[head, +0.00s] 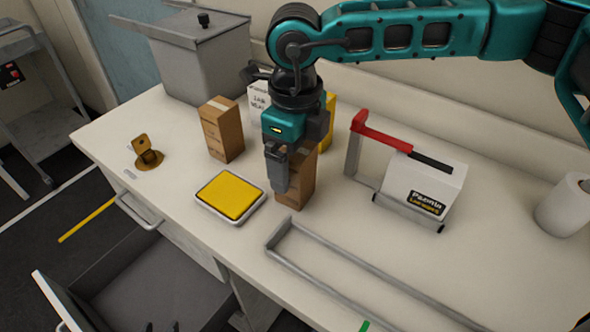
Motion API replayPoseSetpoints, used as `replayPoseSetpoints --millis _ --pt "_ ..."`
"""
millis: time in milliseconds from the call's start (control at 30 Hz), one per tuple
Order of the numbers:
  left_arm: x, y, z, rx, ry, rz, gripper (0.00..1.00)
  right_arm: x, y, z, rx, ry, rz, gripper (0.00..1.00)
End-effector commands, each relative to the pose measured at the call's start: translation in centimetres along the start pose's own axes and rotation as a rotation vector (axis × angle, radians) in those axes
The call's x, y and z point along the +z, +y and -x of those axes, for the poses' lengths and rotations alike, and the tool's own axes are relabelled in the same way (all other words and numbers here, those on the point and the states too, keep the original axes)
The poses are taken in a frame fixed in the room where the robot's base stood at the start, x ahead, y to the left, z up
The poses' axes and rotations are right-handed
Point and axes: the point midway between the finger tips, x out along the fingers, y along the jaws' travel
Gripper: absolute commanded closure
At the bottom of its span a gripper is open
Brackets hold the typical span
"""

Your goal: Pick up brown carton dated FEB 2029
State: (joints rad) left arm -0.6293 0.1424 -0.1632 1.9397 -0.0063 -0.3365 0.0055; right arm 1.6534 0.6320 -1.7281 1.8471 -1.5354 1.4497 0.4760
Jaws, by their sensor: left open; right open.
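Two brown cartons stand upright on the white bench. One brown carton (221,130) is left of my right gripper, with a pale tape strip on top. The other brown carton (298,187) is partly hidden behind my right gripper (278,184). I cannot read a date on either carton. My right arm comes in from the upper right, and its gripper points down, open, in front of the second carton's upper left part. I cannot tell whether it touches the carton.
A yellow-topped scale (230,196) sits just left of the gripper. A white box (258,97) and a yellow item (329,118) stand behind. Right are a red-handled dispenser (421,190), a paper roll (565,206) and a metal rail (370,275). A grey bin (205,65) is at the back; a drawer (140,285) hangs open.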

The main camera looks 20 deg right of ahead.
Motion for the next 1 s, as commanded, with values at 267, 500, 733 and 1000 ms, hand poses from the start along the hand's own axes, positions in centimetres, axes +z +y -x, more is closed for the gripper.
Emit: replayPoseSetpoints --millis 267,500,733,1000 --pt "-0.34 -0.1 -0.16 -0.001 0.007 -0.002 0.57 0.04 0.0 -0.32 0.0 -0.002 0.0 0.12" --pt "-0.49 -0.14 -0.21 -0.002 0.01 -0.002 0.57 0.04 0.0 -0.28 0.0 -0.002 0.0 0.35" --pt "-0.48 -0.14 -0.2 -0.002 0.01 -0.002 0.57 0.04 -0.01 -0.27 0.0 -0.002 0.0 0.57" --pt "-0.31 -0.11 -0.11 -0.001 0.007 -0.002 0.57 0.05 -0.01 -0.23 -0.001 -0.002 0.0 0.7"
